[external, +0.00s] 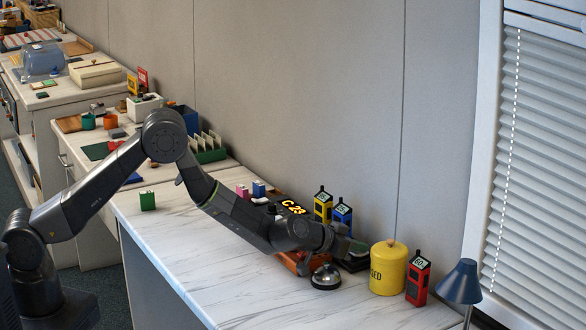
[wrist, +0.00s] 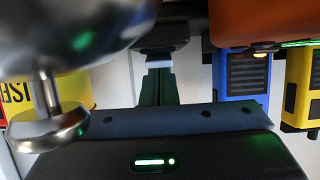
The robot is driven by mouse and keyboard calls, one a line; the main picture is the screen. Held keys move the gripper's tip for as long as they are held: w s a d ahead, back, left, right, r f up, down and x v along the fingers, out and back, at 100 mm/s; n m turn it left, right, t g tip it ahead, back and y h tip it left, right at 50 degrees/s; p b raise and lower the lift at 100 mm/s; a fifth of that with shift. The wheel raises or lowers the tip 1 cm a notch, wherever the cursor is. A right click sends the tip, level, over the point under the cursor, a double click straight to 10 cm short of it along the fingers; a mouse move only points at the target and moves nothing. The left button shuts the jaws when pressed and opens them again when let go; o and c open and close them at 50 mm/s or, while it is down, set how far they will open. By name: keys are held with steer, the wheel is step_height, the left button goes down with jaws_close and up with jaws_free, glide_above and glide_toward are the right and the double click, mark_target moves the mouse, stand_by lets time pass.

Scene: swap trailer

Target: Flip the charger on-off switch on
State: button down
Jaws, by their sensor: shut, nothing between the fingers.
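My gripper (external: 352,262) is low over the right part of the counter, beyond the silver bell. In the wrist view its dark, narrow fingers (wrist: 158,88) are together, with nothing seen between them. I cannot make out the charger's on-off switch or its position. An orange body (external: 290,263) lies partly hidden under my arm; it also shows at the top of the wrist view (wrist: 255,20), with a dark strip and green light along its edge. I cannot tell whether it is the charger. A small dark part (wrist: 165,36) is just beyond my fingertips.
The silver bell (external: 325,279) stands close in front of my gripper and looms in the wrist view (wrist: 60,40). A yellow canister (external: 388,268) and red handset (external: 418,279) stand right; yellow (external: 322,205) and blue (external: 343,214) handsets stand behind. A blue lamp (external: 458,282) is far right.

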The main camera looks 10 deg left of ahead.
steer(key=shift+a, duration=0.1)
steer(key=shift+s+a+f+b, duration=0.35)
steer(key=shift+s+a+b, duration=0.2)
steer(key=shift+s+b, duration=0.05)
stand_by(0.3)
steer(key=r+p, duration=0.2)
steer(key=r, duration=0.1)
steer(key=r+p, duration=0.1)
steer(key=shift+s+a+r, duration=0.2)
steer(key=shift+s+a, duration=0.2)
steer(key=v, duration=1)
steer(key=shift+b, duration=0.3)
steer(key=shift+w+d+r+b, duration=0.3)
steer(key=shift+w+b, duration=0.1)
steer(key=shift+b, duration=0.85)
